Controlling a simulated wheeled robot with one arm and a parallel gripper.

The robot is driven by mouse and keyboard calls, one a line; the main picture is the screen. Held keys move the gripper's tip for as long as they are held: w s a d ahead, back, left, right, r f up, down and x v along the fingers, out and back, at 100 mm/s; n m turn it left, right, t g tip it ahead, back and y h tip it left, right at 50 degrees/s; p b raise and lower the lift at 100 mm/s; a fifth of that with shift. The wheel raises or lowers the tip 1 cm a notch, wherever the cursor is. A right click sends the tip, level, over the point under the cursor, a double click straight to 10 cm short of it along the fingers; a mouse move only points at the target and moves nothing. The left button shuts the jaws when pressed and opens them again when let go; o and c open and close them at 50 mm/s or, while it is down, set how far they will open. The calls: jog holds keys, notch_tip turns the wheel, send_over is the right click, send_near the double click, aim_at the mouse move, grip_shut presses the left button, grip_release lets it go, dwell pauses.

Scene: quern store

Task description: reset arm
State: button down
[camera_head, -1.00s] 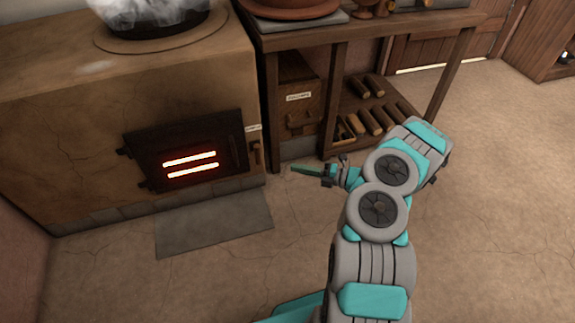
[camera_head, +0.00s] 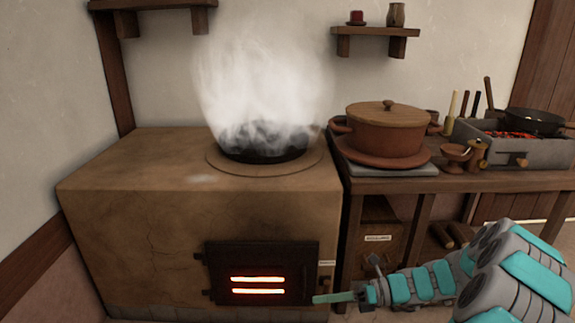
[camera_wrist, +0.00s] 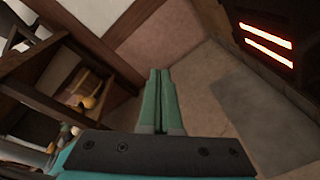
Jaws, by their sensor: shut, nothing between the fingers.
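My gripper (camera_head: 334,298) is at the lower right of the head view, in front of the right side of the clay stove (camera_head: 130,215). Its teal fingers point left, near the lower right corner of the dark stove door (camera_head: 262,262). I cannot tell whether they touch the door. In the wrist view the two fingers of my gripper (camera_wrist: 160,75) lie side by side, closed and empty. The glowing slots of the stove door (camera_wrist: 268,45) show at the upper right there.
A steaming black pan (camera_head: 262,145) sits on the stove. To the right, a wooden table (camera_head: 475,182) bears a lidded clay pot (camera_head: 385,130) and a brazier (camera_head: 490,145) with a frying pan (camera_head: 535,121). Wall shelves (camera_head: 375,33) hang above.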

jog(key=s+a+r+n+g+h+p, duration=0.1)
jog(key=s+a+r+n+g+h, duration=0.3)
jog(key=s+n, duration=0.4)
jog(key=s+a+r+n+g+h, duration=0.1)
jog(key=s+r+n+h, duration=0.2)
jog(key=s+r+n, duration=0.35)
jog(key=s+d+r+n+t+h, duration=0.1)
jog(key=s+d+n+h, duration=0.3)
jog(key=s, duration=0.4)
jog(key=s+d+r+n+t+h+p, duration=0.1)
jog(key=s+d+n+t+h, duration=0.1)
jog(key=s+d+n+h, duration=0.3)
jog(key=s+d+n, duration=0.2)
jog(key=s+n, duration=0.1)
jog(key=s, duration=0.1)
